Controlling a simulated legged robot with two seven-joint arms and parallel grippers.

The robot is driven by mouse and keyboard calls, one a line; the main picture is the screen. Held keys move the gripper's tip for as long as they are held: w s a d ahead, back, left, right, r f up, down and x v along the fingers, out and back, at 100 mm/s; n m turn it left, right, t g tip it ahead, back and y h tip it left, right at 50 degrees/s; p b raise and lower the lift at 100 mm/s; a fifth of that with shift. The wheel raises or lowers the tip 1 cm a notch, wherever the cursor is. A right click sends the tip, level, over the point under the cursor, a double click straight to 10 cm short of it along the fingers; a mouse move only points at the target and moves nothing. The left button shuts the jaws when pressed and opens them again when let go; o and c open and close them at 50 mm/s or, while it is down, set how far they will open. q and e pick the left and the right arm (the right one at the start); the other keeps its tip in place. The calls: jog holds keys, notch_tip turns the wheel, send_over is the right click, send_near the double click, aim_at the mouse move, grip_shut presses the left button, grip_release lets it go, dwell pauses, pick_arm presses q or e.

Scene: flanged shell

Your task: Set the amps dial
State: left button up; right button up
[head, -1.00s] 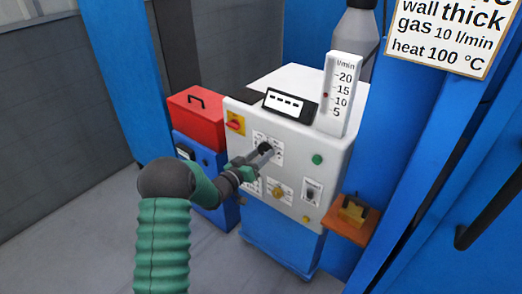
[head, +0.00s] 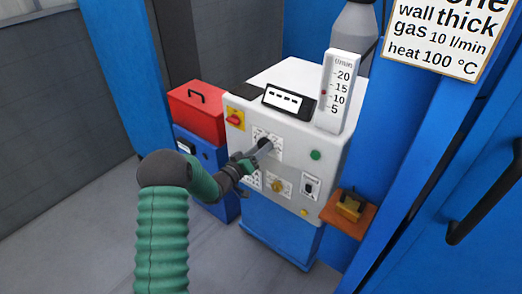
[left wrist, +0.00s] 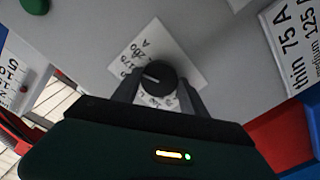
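The amps dial is a black round knob on a white scale plate (head: 277,152) on the front of the pale grey machine panel. In the left wrist view the knob (left wrist: 158,78) shows a white pointer line towards the picture's left. Part of its scale plate (left wrist: 135,52) shows, with 175, 200 and an A readable; the rest is hidden. My left gripper (head: 264,148) is at the knob. In the left wrist view its fingers (left wrist: 159,84) lie close against both sides of the knob and appear shut on it. My right gripper is not in view.
A sign (head: 445,38) hangs at the upper right. An orange shelf (head: 340,217) juts out right.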

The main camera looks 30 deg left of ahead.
pick_arm(q)
jog(key=o, duration=0.4)
jog(key=shift+a, duration=0.2)
jog(key=s+a+p, duration=0.1)
jog(key=s, duration=1.5)
jog(key=shift+s+a, duration=0.15)
jog(key=shift+s, duration=0.25)
jog(key=shift+f, duration=0.1)
